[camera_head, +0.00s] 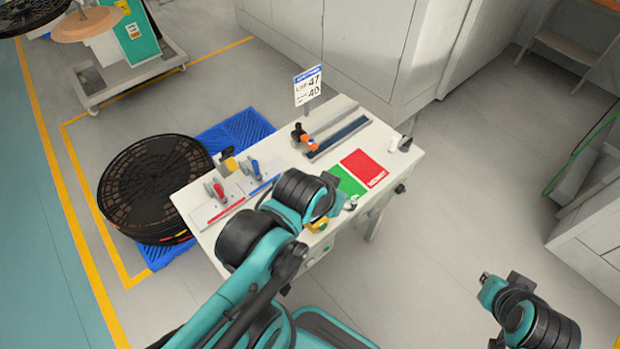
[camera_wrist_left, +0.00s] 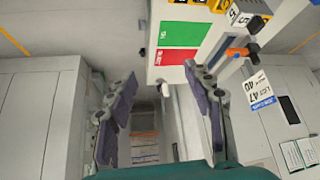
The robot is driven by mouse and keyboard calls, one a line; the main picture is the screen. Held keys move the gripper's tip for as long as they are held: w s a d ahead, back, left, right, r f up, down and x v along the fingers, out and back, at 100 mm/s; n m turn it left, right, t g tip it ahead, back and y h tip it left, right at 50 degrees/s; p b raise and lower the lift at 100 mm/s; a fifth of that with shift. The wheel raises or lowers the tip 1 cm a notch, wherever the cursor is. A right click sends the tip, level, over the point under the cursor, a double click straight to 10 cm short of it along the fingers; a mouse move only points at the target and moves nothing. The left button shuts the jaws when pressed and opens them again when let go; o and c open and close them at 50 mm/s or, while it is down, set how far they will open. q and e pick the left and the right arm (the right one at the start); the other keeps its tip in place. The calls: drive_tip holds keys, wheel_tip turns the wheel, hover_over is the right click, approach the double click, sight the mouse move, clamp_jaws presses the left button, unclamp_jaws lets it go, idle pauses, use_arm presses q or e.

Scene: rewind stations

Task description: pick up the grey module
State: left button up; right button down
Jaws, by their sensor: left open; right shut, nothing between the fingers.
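I cannot pick out a grey module with certainty. A small white and dark grey piece (camera_head: 405,144) sits at the table's right corner; I cannot tell whether it is the module. My left arm reaches over the front of the table in the head view, and its wrist hides part of the tabletop. In the left wrist view my left gripper (camera_wrist_left: 160,72) is open, its fingers wide apart with nothing between them. My right gripper (camera_head: 489,287) is shut and empty, over the floor at the right, away from the table.
The table (camera_head: 212,236) carries a red and green mat (camera_head: 363,168), an orange-black tool (camera_head: 303,136), red and blue clamps and a sign (camera_head: 308,84). Black reels (camera_head: 155,185) stand on a blue pallet (camera_head: 240,130) at left. Cabinets line the back.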

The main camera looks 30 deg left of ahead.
use_arm(q)
drive_tip(key=n+g+p, duration=0.1)
drive_tip(key=n+g, duration=0.6)
drive_tip(key=n, duration=0.7)
hover_over(289, 171)
drive_tip(key=s+d, duration=0.2)
wheel_tip(289, 171, down, 6)
drive_tip(key=shift+w+a+r, duration=0.1)
drive_tip(key=shift+w, duration=0.05)
drive_tip(key=shift+a+f+n, duration=0.1)
drive_tip(key=shift+f+n, duration=0.2)
drive_tip(key=shift+f, duration=0.05)
drive_tip(key=shift+f+b, duration=0.3)
drive_tip(key=shift+f, duration=0.65)
wheel_tip(289, 171, down, 6)
drive_tip(key=b, duration=0.2)
drive_tip(key=shift+w+r+b, duration=0.15)
drive_tip(key=shift+r+b, duration=0.05)
drive_tip(key=shift+b, duration=0.1)
drive_tip(key=shift+d+r, duration=0.1)
drive_tip(key=shift+d, duration=0.1)
clamp_jaws()
